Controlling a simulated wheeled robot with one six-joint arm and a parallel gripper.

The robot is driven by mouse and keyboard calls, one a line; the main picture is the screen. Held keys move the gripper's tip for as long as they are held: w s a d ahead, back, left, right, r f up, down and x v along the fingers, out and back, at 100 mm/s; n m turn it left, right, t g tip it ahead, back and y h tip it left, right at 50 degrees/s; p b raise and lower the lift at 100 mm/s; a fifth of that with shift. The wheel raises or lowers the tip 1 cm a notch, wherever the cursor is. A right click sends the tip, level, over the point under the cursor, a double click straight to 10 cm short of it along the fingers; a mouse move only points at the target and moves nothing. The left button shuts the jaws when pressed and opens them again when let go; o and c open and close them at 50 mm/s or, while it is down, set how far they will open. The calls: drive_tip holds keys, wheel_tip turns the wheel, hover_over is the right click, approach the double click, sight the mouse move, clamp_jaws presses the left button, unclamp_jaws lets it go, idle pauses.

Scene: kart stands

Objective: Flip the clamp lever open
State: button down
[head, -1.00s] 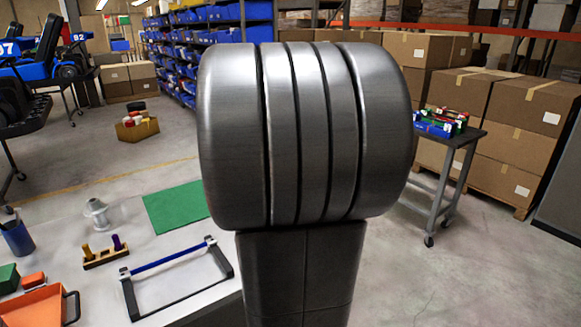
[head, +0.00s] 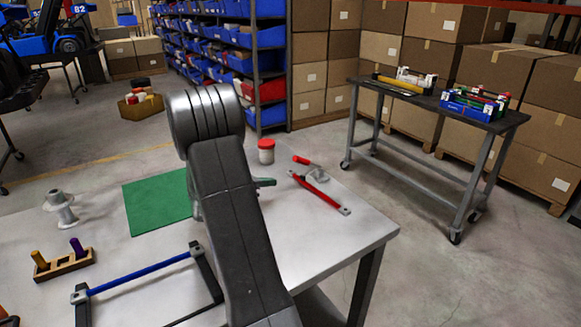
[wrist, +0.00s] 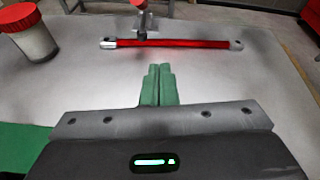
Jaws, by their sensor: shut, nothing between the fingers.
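A small grey clamp (head: 325,171) with a red-tipped lever (head: 301,159) is on the light table, by a red bar (head: 319,191) with metal ends. The lever leans to the left in the head view; I cannot tell its exact angle. In the wrist view the red bar (wrist: 175,43) lies across, ahead of the fingertips, and part of the clamp (wrist: 143,20) shows behind it, cut by the top edge. My gripper (wrist: 159,72) has its green fingers together, empty, short of the bar. In the head view my arm hides most of the gripper (head: 265,182).
A red-lidded jar (head: 266,152) stands left of the clamp; it also shows in the wrist view (wrist: 28,32). A green mat (head: 155,203), a blue-barred frame (head: 138,275) and a wooden holder (head: 63,263) lie left. A trolley (head: 437,100) stands beyond the table's right edge.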

drive_tip(key=shift+w+a+f+n+t, duration=0.3)
drive_tip(key=shift+w+a+n, duration=0.1)
drive_tip(key=shift+w+a, duration=0.3)
drive_tip(key=x, duration=1)
drive_tip(key=shift+s+d, duration=0.1)
drive_tip(key=shift+d, duration=0.05)
drive_tip(key=shift+w+d+r+p, duration=0.2)
drive_tip(key=shift+w+r+p, duration=0.15)
drive_tip(key=shift+r, duration=0.25)
drive_tip(key=shift+w+d+r+p, duration=0.15)
drive_tip(key=shift+w+r+p, duration=0.15)
drive_tip(key=shift+r, duration=0.3)
drive_tip(key=shift+w+d+r, duration=0.2)
drive_tip(key=shift+w+r, duration=0.1)
drive_tip(key=shift+r, duration=0.2)
drive_tip(key=shift+r, duration=0.1)
